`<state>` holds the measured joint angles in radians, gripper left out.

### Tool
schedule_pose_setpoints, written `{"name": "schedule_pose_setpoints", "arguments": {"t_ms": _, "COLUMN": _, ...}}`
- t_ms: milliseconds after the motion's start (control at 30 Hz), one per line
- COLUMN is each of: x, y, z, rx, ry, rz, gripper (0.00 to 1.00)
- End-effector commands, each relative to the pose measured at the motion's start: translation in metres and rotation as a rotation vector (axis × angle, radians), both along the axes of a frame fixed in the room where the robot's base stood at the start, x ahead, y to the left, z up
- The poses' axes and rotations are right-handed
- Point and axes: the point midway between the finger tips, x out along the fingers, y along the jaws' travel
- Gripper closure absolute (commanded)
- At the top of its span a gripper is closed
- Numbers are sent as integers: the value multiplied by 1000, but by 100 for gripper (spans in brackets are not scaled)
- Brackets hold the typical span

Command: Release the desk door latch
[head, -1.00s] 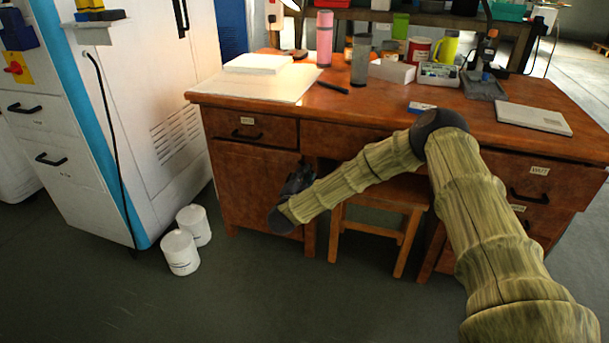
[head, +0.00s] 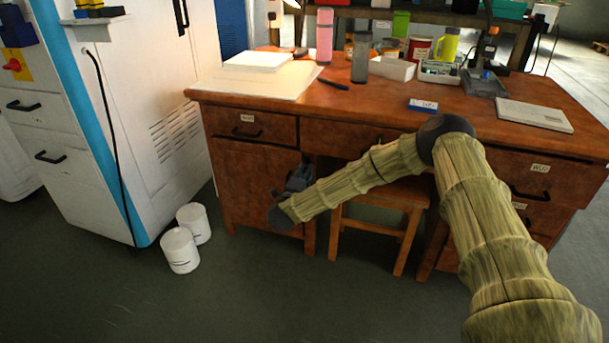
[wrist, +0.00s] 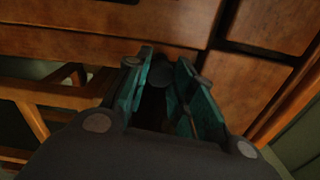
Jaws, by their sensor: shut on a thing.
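The wooden desk (head: 400,109) stands ahead, with a door (head: 243,182) in its left pedestal below a drawer. My gripper (head: 297,180) is at the right edge of that door, in front of the desk. In the wrist view my gripper (wrist: 160,88) has its two teal-sided fingers around a dark round latch knob (wrist: 172,75) on the desk front. The fingers are shut on it. The head view hides the knob behind my gripper and wrist. The door looks closed against the pedestal.
A wooden stool (head: 384,205) stands under the desk, right of my gripper. Two white tubs (head: 180,250) stand on the floor by the white machine (head: 150,110) at left. Bottles and papers cover parts of the desktop. The floor before the left door is clear.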

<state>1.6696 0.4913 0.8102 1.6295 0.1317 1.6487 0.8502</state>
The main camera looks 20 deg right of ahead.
Motion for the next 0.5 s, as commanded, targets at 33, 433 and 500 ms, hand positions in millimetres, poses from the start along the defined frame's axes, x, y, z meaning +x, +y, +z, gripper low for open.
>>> {"name": "schedule_pose_setpoints", "arguments": {"t_ms": 33, "x": 0, "y": -2, "z": -1, "rx": 9, "ry": -7, "rz": -4, "gripper": 99}}
{"name": "schedule_pose_setpoints", "arguments": {"t_ms": 433, "x": 0, "y": -2, "z": -1, "rx": 33, "ry": -22, "rz": -4, "gripper": 99}}
{"name": "schedule_pose_setpoints", "arguments": {"t_ms": 500, "x": -1, "y": -2, "z": -1, "rx": 33, "ry": -22, "rz": -4, "gripper": 99}}
